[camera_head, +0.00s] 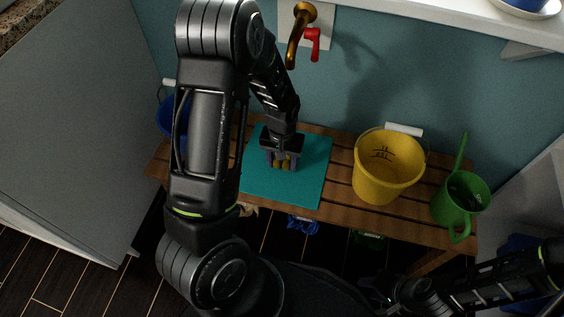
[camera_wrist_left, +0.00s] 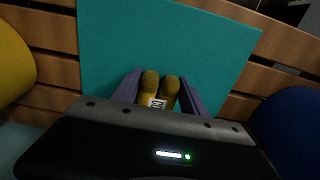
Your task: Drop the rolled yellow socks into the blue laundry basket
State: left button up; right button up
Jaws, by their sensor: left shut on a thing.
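The rolled yellow socks (camera_head: 282,164) are between the fingers of my left gripper (camera_head: 281,163), over the teal mat (camera_head: 305,185) on the wooden bench. In the left wrist view, the socks (camera_wrist_left: 160,90) show as two yellow rolls with a small pale label, and my left gripper (camera_wrist_left: 160,92) is shut on them. I cannot tell whether they touch the mat. A blue container (camera_head: 166,116) stands at the bench's left end, partly hidden by my left arm. Blue mesh-like material (camera_head: 519,246) shows at the lower right; I cannot tell whether it is the basket. My right gripper (camera_head: 374,291) is low and dark, its fingers unclear.
A yellow bucket (camera_head: 389,168) and a green watering can (camera_head: 460,197) stand on the bench's right half. A brass tap (camera_head: 298,32) with a red handle is on the wall. A white shelf (camera_head: 450,12) overhangs at the upper right. Blue and green items lie beneath the bench.

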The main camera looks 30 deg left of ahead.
pick_arm(q)
jog(key=shift+f, duration=0.2)
jog(key=o, duration=1.4)
jog(key=shift+r, duration=0.1)
jog(key=shift+c, duration=0.2)
jog(key=shift+r, duration=0.1)
jog(key=shift+r, duration=0.2)
notch_tip(320, 180, up, 10)
jog(key=p, duration=0.3)
jog(key=shift+r, duration=0.85)
jog(key=shift+o, duration=0.5)
